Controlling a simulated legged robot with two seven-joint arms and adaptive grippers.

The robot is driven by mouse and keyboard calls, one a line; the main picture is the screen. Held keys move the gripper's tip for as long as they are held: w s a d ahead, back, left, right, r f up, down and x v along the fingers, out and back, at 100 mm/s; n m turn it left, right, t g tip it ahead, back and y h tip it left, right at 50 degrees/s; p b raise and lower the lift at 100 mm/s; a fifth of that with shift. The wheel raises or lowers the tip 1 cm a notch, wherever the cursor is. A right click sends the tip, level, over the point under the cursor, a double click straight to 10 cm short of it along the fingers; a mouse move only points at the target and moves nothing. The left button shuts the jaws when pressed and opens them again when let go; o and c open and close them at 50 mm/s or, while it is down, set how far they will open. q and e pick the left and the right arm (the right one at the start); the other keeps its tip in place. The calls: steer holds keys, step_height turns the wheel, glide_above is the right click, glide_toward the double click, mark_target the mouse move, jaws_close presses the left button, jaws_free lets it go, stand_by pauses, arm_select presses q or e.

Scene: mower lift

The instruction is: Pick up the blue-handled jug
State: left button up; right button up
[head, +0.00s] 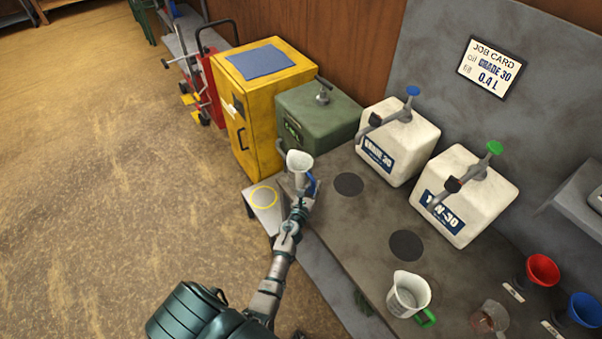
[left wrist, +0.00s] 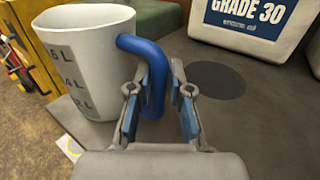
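The blue-handled jug (head: 298,162) is white and stands upright near the bench's left end. In the left wrist view the jug (left wrist: 85,60) shows dark level marks, and its blue handle (left wrist: 154,80) reaches down between my fingers. My left gripper (head: 311,188) is at the handle, and its fingers also show in the left wrist view (left wrist: 162,85). They are on either side of the handle, with a narrow gap at the right finger, so it looks open. My right gripper is not in view.
A green-handled jug (head: 409,294) stands at the bench's front. White GRADE 30 (head: 399,140) and 10W-30 (head: 465,195) containers, a green can (head: 318,118) and red (head: 542,270) and blue (head: 584,309) funnels are around. A yellow cabinet (head: 262,95) stands beyond. Bench around the dark discs is clear.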

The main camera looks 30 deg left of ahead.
arm_select(q)
steer(key=shift+a+f, duration=0.1)
steer(key=shift+a, duration=0.05)
jaws_close()
